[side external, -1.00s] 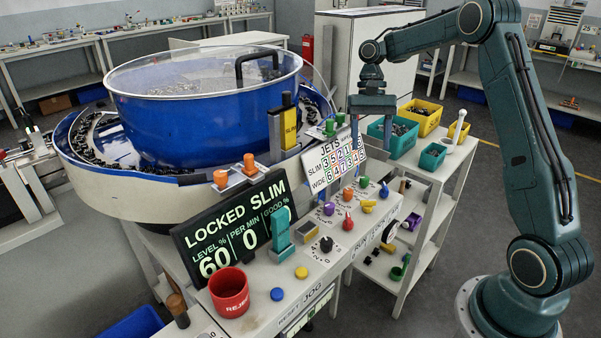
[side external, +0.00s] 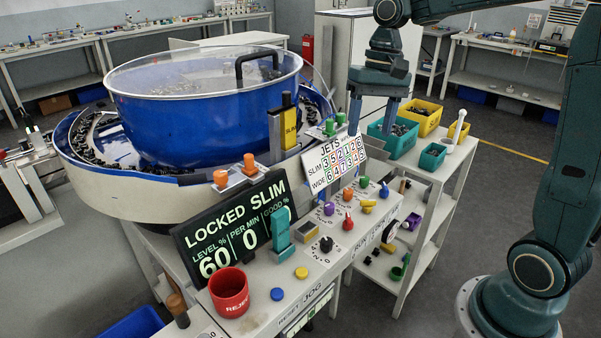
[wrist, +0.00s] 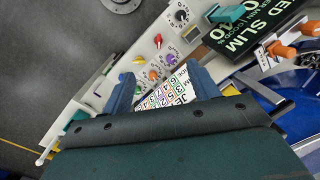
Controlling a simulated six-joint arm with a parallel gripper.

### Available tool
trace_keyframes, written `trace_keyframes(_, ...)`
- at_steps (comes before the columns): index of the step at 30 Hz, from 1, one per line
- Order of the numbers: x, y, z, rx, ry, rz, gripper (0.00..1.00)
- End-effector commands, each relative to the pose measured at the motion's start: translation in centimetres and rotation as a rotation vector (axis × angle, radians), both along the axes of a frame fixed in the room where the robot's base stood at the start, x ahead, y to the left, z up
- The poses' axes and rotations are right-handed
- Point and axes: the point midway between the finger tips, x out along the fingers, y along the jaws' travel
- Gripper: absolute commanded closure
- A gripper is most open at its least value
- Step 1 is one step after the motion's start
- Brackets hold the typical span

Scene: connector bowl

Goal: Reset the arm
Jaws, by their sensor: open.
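My gripper (side external: 373,119) hangs pointing down in the side view, in front of the white cabinet and to the right of the blue bowl. Its two fingers are apart with nothing between them. In the wrist view my gripper (wrist: 163,88) also shows its two blue-grey fingers spread, with the JETS number card (wrist: 165,97) seen beyond them. The blue bowl feeder (side external: 195,95) has a clear lid and black parts along its track. The display (side external: 235,228) reads LOCKED SLIM, level 60, per min 0.
The control panel (side external: 372,225) holds several coloured knobs, a teal lever (side external: 281,232) and blue and yellow buttons. A red REJECT cup (side external: 229,292) stands at its front. Teal and yellow bins (side external: 421,117) sit on the cart at right. Grey floor lies open beyond the cart.

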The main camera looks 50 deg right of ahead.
Motion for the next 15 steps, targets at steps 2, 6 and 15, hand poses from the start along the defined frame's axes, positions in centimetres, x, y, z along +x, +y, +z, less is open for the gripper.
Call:
trace_keyframes(2, -1.2, 1.2, 0.8, -0.015, -0.042, 0.033, 0.4)
trace_keyframes(6, -3.2, 2.7, 1.8, -0.038, -0.108, 0.09, 0.4)
trace_keyframes(15, -7.8, 5.2, 2.8, -0.102, -0.252, 0.212, 0.4)
